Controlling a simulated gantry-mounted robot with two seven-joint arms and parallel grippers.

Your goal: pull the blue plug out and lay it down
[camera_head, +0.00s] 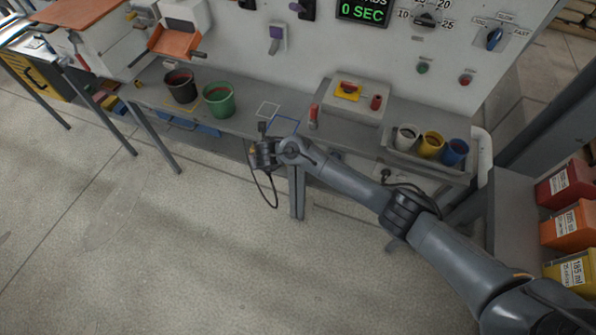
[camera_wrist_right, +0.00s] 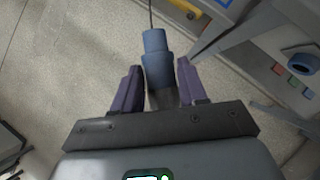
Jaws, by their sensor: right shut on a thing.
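The blue plug (camera_wrist_right: 157,62) is between the two purple fingers of my right gripper (camera_wrist_right: 160,78), which is shut on it. A dark cable (camera_wrist_right: 150,14) runs from the plug's far end. In the head view my right gripper (camera_head: 262,150) is in front of the grey bench edge, with a thin cable (camera_head: 268,190) hanging in a loop below it; the plug itself is too small to make out there. At the right of the right wrist view a dark blue ring-shaped fitting (camera_wrist_right: 303,68) sits on a grey panel, apart from the plug. My left gripper is in neither view.
Open floor lies in front.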

